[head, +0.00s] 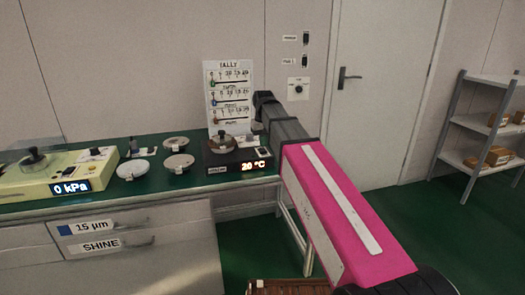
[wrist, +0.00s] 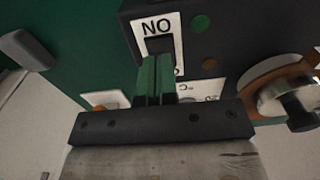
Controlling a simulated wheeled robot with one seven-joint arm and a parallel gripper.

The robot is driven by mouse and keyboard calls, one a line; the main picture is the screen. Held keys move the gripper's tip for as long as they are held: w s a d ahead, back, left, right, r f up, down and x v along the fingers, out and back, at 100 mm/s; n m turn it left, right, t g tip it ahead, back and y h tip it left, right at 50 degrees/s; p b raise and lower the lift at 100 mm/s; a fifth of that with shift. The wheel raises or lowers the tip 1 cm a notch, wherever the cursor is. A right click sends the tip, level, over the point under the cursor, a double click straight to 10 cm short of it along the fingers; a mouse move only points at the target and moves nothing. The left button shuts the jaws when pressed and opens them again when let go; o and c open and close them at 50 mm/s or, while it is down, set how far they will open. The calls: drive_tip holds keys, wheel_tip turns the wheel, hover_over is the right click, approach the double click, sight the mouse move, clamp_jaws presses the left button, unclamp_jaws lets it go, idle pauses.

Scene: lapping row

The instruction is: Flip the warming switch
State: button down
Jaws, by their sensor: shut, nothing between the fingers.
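The warming unit (head: 219,165) is a black box on the green bench, its display (head: 250,165) reading 20 °C. Its switch plate (head: 262,153) is a small white patch near the right edge. In the wrist view the white plate (wrist: 173,24) appears upside down with ON lettering around a dark switch (wrist: 160,45). My gripper (wrist: 157,62) is shut and empty, its green fingertips over the lower part of the switch; I cannot tell whether they touch it. The fingers hide part of the plate, and the switch's position is unclear. In the head view the fingers are not visible.
A round metal piece with a dark knob (wrist: 295,108) lies close to the right in the wrist view. On the unit stands a knobbed disc (head: 222,141). A tally board (head: 229,92) stands behind. Metal discs (head: 132,169) and a pale 0 kPa machine (head: 25,180) are left.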

sight(263, 151)
drive_tip(key=shift+f, duration=1.2)
idle(0.7)
drive_tip(key=shift+r, duration=3.5)
